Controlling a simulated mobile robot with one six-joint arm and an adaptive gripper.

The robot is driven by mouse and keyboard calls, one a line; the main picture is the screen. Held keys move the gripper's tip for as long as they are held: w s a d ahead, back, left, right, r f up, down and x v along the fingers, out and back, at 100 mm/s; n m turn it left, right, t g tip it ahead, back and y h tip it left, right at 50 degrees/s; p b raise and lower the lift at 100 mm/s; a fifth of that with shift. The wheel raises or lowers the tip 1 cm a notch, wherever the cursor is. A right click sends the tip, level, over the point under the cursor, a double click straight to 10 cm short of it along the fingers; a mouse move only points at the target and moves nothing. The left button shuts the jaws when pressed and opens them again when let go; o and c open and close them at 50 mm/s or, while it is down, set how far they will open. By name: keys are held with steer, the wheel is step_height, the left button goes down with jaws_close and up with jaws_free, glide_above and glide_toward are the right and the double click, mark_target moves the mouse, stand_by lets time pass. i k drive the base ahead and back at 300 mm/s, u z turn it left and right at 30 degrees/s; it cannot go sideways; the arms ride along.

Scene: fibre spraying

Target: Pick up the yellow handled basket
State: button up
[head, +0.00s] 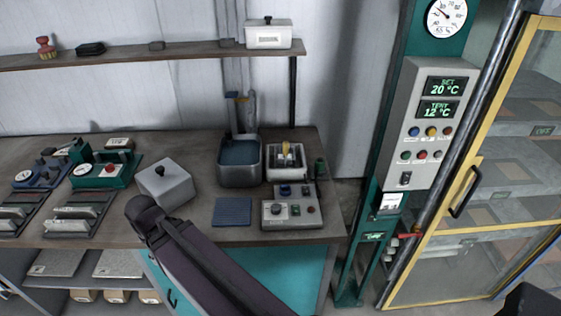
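A small yellow handle (286,147) stands up from a white open-topped container (272,174) at the right part of the workbench. The basket body below the handle is too small and too deep in the container to make out. My dark arm link crosses the lower middle of the head view, in front of the bench. My gripper is not clearly visible.
A grey tank (239,178) with a blue upright handle stands left of the white container. A control box (291,211) sits in front of it, beside a blue mat (233,212). A lidded grey box (166,187) is further left. A yellow-framed cabinet door (482,160) stands right.

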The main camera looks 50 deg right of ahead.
mark_target(285, 149)
steer(key=u, duration=0.15)
steer(key=k, duration=1.5)
steer(key=z, duration=1.05)
steer(key=i, duration=1)
steer(key=z, duration=0.05)
